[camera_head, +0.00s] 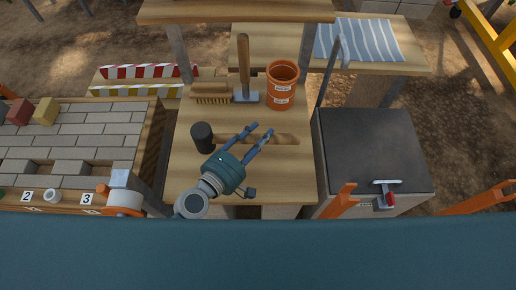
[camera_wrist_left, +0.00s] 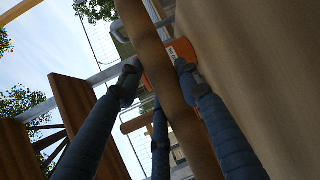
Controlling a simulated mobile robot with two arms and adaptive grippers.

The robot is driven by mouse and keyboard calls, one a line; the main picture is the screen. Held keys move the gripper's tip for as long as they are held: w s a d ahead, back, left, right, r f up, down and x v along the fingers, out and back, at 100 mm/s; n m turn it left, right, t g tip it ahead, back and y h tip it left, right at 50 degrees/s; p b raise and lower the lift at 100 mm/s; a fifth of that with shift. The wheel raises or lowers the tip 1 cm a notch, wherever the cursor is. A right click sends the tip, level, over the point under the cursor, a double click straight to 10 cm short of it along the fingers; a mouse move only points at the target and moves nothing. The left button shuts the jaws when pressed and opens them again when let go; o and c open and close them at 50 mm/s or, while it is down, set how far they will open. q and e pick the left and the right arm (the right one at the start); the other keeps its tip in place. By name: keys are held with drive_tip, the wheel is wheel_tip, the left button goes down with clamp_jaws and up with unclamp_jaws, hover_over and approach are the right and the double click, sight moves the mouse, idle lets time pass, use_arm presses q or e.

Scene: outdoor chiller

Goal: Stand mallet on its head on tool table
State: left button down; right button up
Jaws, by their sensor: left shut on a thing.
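The mallet (camera_head: 202,138) has a dark cylindrical head at the left of the wooden tool table (camera_head: 186,180). Its wooden handle (camera_head: 286,138) points right, roughly level, across the table. My left gripper (camera_head: 257,133) is shut on the handle, partway along it, and its fingers hide part of it. In the left wrist view the handle (camera_wrist_left: 158,65) runs between the fingers. I cannot tell whether the mallet touches the tabletop. My right gripper is not in view.
A hammer (camera_head: 244,65) stands handle-up on its head at the back of the table, between a brush (camera_head: 212,96) and an orange bucket (camera_head: 282,85). A dark-lidded box (camera_head: 372,150) stands to the right, a brick panel (camera_head: 75,140) to the left. The table's front is mostly clear.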

use_arm(q)
wheel_tip(320, 180, down, 5)
drive_tip(key=b, duration=0.3)
drive_tip(key=shift+r, duration=0.15)
drive_tip(key=shift+f, duration=0.3)
drive_tip(key=shift+f+b, duration=0.15)
drive_tip(key=shift+b, duration=0.15)
drive_tip(key=c, duration=1.2)
unclamp_jaws()
